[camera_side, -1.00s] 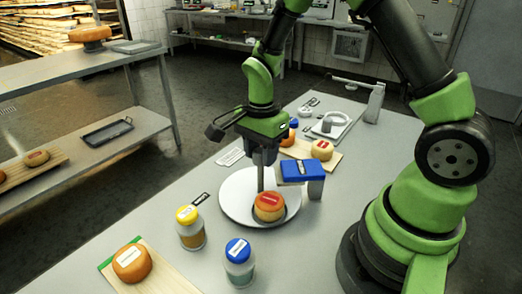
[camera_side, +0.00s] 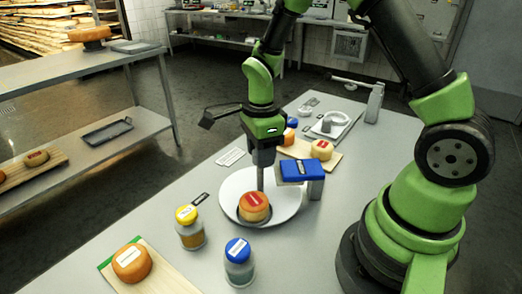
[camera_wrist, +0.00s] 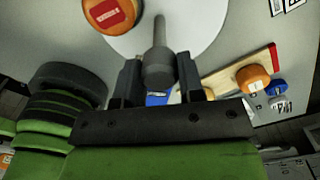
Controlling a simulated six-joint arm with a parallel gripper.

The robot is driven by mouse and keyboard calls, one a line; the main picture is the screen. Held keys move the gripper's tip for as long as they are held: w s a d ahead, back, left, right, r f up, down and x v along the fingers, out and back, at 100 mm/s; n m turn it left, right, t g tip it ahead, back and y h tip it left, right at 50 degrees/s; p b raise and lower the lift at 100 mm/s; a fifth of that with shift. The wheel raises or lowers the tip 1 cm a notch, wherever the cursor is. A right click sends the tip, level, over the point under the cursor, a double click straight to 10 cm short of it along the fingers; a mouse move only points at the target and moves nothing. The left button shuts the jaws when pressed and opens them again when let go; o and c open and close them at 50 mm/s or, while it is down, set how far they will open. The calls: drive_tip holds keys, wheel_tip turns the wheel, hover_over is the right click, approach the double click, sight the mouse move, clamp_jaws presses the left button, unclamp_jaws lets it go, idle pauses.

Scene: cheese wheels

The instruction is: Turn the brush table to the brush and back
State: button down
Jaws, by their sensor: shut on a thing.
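The brush table (camera_side: 285,212) is a white round disc on the bench. An orange cheese wheel (camera_side: 254,206) with a red label sits on its front part in a dark ring. It also shows at the top of the wrist view (camera_wrist: 108,12). My gripper (camera_side: 262,165) is over the disc, behind the wheel. In the wrist view its fingers (camera_wrist: 158,82) are closed around an upright grey peg (camera_wrist: 158,62) that stands on the disc. The blue brush (camera_side: 305,171) on a grey post is at the disc's right edge, apart from the wheel.
A yellow-capped jar (camera_side: 190,228) and a blue-capped jar (camera_side: 239,263) stand in front of the disc. A board (camera_side: 165,275) with a cheese wheel (camera_side: 132,263) is at front left. Another board (camera_side: 298,150) with a wheel (camera_side: 321,150) is behind the brush.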

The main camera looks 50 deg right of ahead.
drive_tip(key=shift+m, duration=2.5)
drive_tip(key=c, duration=0.7)
unclamp_jaws()
drive_tip(key=shift+c, duration=0.2)
drive_tip(key=shift+r, duration=0.1)
wheel_tip(320, 180, up, 9)
drive_tip(key=shift+r, duration=0.4)
